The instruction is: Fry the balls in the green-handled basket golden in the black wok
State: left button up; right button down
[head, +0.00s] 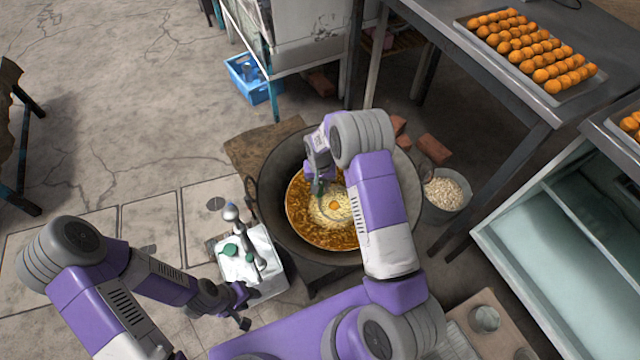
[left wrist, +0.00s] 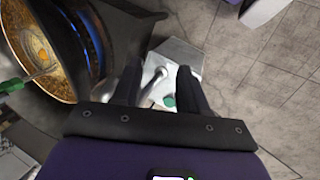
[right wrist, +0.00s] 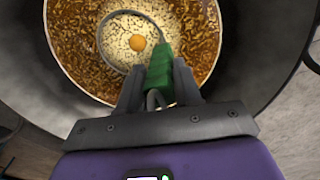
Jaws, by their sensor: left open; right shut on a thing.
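The black wok (head: 268,198) stands in the middle of the head view, with golden-brown oil full of bits. The basket (right wrist: 103,38) is a round wire ring in the oil, with pale bubbles and one orange ball (right wrist: 138,42) visible inside it; other balls cannot be made out. My right gripper (head: 318,185) is over the wok, shut on the basket's green handle (right wrist: 160,70). My left gripper (head: 248,308) is open and empty, beside a pale stand (head: 268,285). In the left wrist view, a metal utensil (left wrist: 152,80) and a green part (left wrist: 169,101) show between its fingers.
Trays of orange balls (head: 525,50) stand on the metal table at upper right. A bucket of pale pieces (head: 445,190) is right of the wok. A blue crate (head: 250,80) and bricks (head: 434,148) lie behind. The floor at left is mostly clear.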

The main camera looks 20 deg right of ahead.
notch_tip(320, 180, up, 19)
jog(key=p, duration=1.1)
jog(key=shift+f, duration=0.15)
dwell(1.7)
notch_tip(320, 180, up, 4)
jog(key=p, duration=0.3)
jog(key=shift+f, duration=0.1)
